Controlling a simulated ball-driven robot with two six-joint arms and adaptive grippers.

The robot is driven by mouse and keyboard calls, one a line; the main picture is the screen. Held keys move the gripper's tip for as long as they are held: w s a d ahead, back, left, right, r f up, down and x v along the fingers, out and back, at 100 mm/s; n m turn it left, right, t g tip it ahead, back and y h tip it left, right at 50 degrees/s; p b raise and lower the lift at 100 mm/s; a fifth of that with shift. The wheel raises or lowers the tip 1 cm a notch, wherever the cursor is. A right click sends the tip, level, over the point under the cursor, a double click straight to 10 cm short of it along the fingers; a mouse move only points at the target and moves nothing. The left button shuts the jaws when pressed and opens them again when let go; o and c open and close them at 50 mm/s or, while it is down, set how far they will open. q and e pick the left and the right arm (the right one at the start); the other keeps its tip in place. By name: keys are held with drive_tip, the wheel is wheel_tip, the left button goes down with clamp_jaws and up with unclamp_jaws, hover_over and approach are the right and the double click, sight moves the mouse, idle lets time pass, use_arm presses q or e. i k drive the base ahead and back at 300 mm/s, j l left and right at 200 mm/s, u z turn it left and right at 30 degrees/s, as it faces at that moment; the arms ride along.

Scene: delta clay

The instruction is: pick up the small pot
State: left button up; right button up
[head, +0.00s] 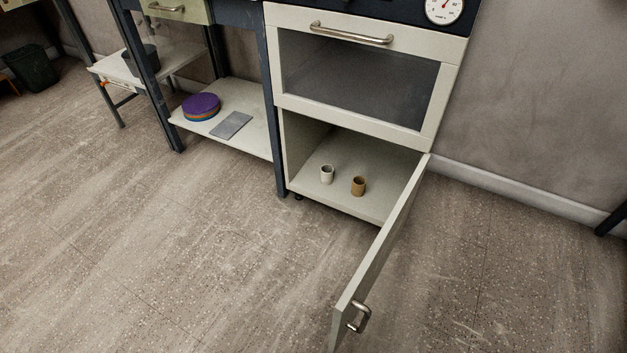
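Two small cup-shaped pots stand upright and apart on the floor of the open lower compartment of the white cabinet (364,204). One is pale grey-white (327,175); the other is ochre brown (358,187) and stands to its right, slightly nearer the front. I cannot tell which of them is the small pot. A dark pot (131,66) also shows on a low white table at the left, partly hidden by a dark post. Neither of my grippers is in view.
The compartment's door (384,252) stands open, jutting toward me on the right. The glass-fronted door (352,80) above is shut. A shelf (255,138) left of the cabinet holds purple and blue discs (201,106) and a grey slab (231,125). The floor in front is clear.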

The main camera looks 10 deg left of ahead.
sight(327, 170)
drive_tip(key=j, duration=0.6)
drive_tip(key=k+j+z, duration=0.15)
drive_tip(key=j, duration=1.05)
drive_tip(key=i+j+z, duration=0.15)
drive_tip(key=i+j, duration=0.2)
drive_tip(key=j, duration=0.15)
drive_tip(key=i+j+z, duration=0.15)
drive_tip(key=i+j, duration=0.2)
drive_tip(key=j, duration=0.15)
drive_tip(key=i, duration=0.5)
drive_tip(key=i+j+z, duration=0.1)
drive_tip(key=i, duration=0.35)
